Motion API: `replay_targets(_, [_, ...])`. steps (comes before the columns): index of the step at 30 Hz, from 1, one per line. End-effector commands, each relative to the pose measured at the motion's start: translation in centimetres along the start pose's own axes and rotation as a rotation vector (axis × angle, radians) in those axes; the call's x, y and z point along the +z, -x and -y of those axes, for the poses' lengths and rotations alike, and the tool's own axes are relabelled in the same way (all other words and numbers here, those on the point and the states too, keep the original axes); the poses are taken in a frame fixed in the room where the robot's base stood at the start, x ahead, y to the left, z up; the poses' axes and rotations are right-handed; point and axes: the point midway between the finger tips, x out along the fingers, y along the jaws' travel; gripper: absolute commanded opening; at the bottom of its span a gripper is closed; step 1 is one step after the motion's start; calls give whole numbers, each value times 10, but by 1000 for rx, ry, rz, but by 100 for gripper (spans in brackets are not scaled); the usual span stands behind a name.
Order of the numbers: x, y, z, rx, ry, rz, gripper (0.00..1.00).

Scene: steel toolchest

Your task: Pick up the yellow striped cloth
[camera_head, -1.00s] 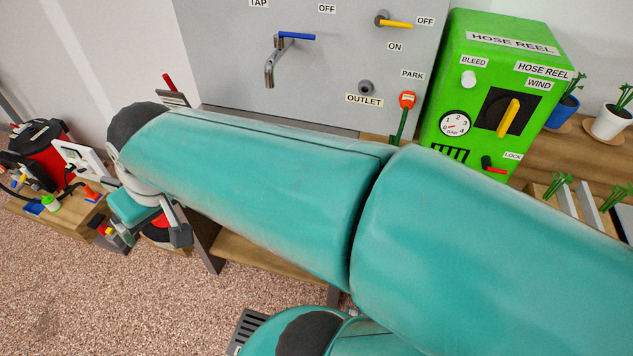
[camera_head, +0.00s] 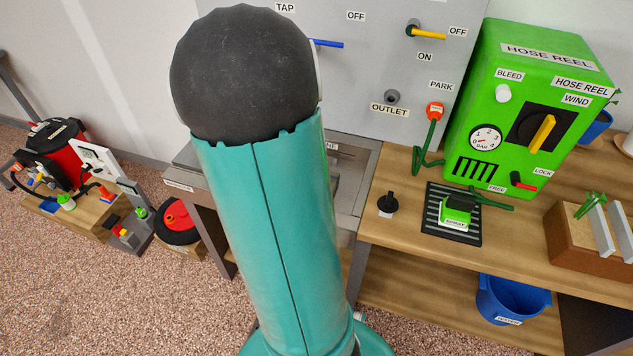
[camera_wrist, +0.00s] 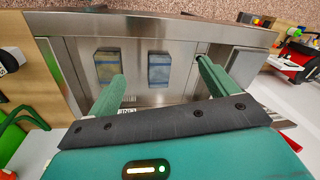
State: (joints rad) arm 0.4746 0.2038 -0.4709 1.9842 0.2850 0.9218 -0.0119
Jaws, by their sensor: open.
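In the wrist view, two small cloth-like blocks lie side by side in a steel basin (camera_wrist: 75,50): a left one (camera_wrist: 107,67) and a right one (camera_wrist: 158,70). Both look bluish grey with yellowish parts; the stripes are too small to tell which is the yellow striped cloth. My gripper (camera_wrist: 161,69) is open, its two green fingers spread over the basin. The right block appears between the fingertips, the left one beside the left fingertip; neither is held. In the head view my arm hides the gripper and both blocks.
A wooden bench (camera_head: 400,225) stands right of the basin, with a black knob (camera_head: 388,203), a green spray head on a black grate (camera_head: 440,232) and a green hose reel box (camera_head: 500,100). A blue bucket (camera_head: 510,300) is below. A grey tap panel (camera_head: 385,50) stands behind.

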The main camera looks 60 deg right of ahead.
Motion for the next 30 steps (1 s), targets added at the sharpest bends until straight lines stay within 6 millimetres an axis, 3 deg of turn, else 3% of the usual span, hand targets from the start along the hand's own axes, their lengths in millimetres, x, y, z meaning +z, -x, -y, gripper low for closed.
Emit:
replay_targets(6, [-44,-34,-76,77,-181,19,85])
replay_targets(12, [-67,-55,-131,134,-292,26,85])
replay_targets(15, [-71,-59,-144,147,-319,27,85])
replay_targets(20, [-72,-74,-150,153,-328,29,85])
replay_targets(30, [-69,-135,-159,152,-328,29,85])
